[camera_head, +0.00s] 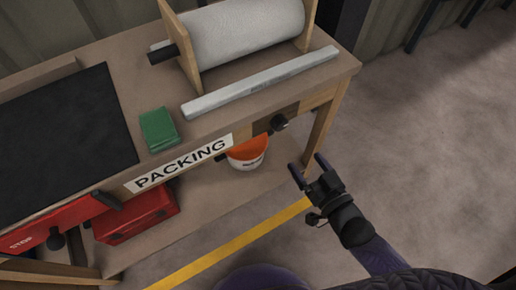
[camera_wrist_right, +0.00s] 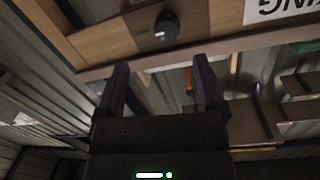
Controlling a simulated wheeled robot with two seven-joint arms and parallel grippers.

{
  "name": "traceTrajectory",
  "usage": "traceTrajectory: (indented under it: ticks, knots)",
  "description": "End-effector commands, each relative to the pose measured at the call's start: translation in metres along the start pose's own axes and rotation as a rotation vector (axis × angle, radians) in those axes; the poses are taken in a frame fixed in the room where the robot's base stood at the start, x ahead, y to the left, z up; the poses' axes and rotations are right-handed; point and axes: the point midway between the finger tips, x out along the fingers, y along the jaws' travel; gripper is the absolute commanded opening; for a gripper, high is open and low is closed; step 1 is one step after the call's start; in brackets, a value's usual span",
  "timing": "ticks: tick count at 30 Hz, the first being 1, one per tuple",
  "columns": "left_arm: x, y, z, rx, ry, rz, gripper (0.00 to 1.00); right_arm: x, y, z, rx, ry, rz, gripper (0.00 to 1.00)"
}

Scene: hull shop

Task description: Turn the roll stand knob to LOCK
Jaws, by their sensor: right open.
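The roll stand knob (camera_head: 279,122) is a dark round knob on the front of the wooden bench, to the right of the PACKING sign. In the right wrist view the knob (camera_wrist_right: 166,27) shows a small pale mark, on a wooden panel beyond the fingertips. No LOCK lettering is readable. The roll stand (camera_head: 187,62) holds a white roll on the bench top. My right gripper (camera_head: 308,168) is open and empty, below and right of the knob and apart from it. Its two fingers (camera_wrist_right: 164,80) show spread in the right wrist view. My left gripper is not in view.
An orange and white bucket (camera_head: 248,154) and a red box (camera_head: 135,214) are below. The floor at right is clear.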

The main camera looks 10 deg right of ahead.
Motion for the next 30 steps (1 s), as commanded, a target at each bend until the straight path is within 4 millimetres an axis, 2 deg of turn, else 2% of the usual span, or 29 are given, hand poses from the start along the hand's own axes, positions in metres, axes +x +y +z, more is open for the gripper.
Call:
traceTrajectory:
  ticks: [1,5,10,15,19,26,27,30]
  knots:
    - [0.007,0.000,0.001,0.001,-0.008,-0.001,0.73,0.004,-0.002,-0.003,0.007,0.034,-0.016,0.89]
    - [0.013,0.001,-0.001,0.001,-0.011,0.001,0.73,0.022,-0.005,-0.013,0.014,0.067,-0.029,0.89]
    - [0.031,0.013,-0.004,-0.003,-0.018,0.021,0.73,0.065,-0.006,-0.013,0.013,0.064,-0.027,0.89]
    - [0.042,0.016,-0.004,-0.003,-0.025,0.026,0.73,0.094,-0.006,-0.016,0.012,0.060,-0.026,0.89]
    - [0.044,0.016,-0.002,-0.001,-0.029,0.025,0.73,0.103,-0.007,-0.018,0.012,0.059,-0.026,0.89]
    - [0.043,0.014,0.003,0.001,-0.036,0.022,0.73,0.104,-0.007,-0.020,0.011,0.059,-0.026,0.89]
    - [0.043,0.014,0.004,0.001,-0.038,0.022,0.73,0.104,-0.007,-0.020,0.011,0.059,-0.025,0.87]
    - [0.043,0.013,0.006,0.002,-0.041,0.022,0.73,0.104,-0.007,-0.020,0.011,0.059,-0.025,0.66]
